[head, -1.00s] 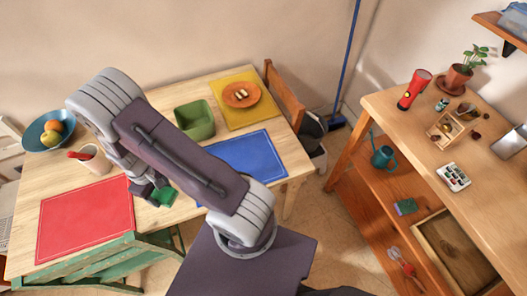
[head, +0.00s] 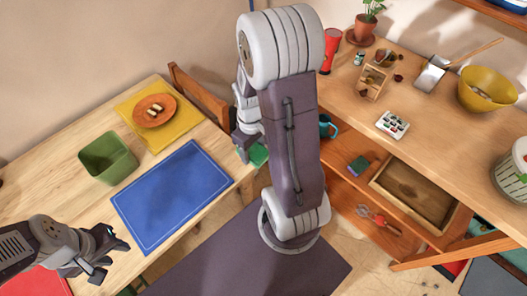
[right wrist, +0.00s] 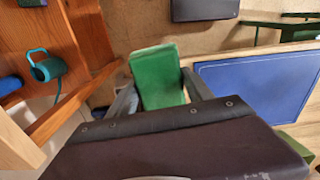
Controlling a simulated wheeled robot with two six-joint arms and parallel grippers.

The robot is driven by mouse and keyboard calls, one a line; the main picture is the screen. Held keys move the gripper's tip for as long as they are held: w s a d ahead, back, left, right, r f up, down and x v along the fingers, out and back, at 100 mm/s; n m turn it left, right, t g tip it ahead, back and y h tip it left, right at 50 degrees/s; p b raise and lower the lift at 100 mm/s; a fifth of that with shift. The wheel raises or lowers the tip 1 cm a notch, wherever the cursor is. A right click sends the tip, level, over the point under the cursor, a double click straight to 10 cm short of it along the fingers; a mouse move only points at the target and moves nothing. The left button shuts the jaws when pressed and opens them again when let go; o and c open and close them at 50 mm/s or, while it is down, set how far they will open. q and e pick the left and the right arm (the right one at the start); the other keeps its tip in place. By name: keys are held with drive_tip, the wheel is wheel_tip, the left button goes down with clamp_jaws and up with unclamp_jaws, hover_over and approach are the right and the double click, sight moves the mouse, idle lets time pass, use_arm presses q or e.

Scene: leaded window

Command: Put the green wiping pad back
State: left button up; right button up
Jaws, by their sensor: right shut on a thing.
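The green wiping pad (head: 258,154) is held by my right gripper (head: 248,146), in the gap between the dining table and the wooden shelf unit. In the right wrist view the pad (right wrist: 157,76) stands out between the two fingers, which are shut on it. My own arm hides part of the right gripper in the head view. My left gripper (head: 113,258) is over the near part of the table, below the blue placemat, with its fingers apart and nothing between them.
The table holds a blue placemat (head: 172,196), a green bin (head: 108,158) and an orange plate (head: 154,110). A teal watering can (head: 327,127) is partly hidden.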

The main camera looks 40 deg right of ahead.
drive_tip(key=shift+s+d+f+m+b, duration=0.15)
drive_tip(key=shift+d+m+b, duration=0.15)
drive_tip(key=shift+d, duration=0.8)
drive_tip(key=shift+s+r, duration=0.1)
drive_tip(key=shift+r, duration=0.15)
drive_tip(key=shift+w+a+f, duration=0.1)
drive_tip(key=shift+w+a, duration=0.15)
hover_over(232, 157)
wheel_tip(232, 157, down, 7)
drive_tip(key=shift+w+r+b, duration=0.1)
drive_tip(key=shift+w+b, duration=0.05)
drive_tip(key=shift+b, duration=0.2)
wheel_tip(232, 157, down, 4)
drive_tip(key=shift+f, duration=0.1)
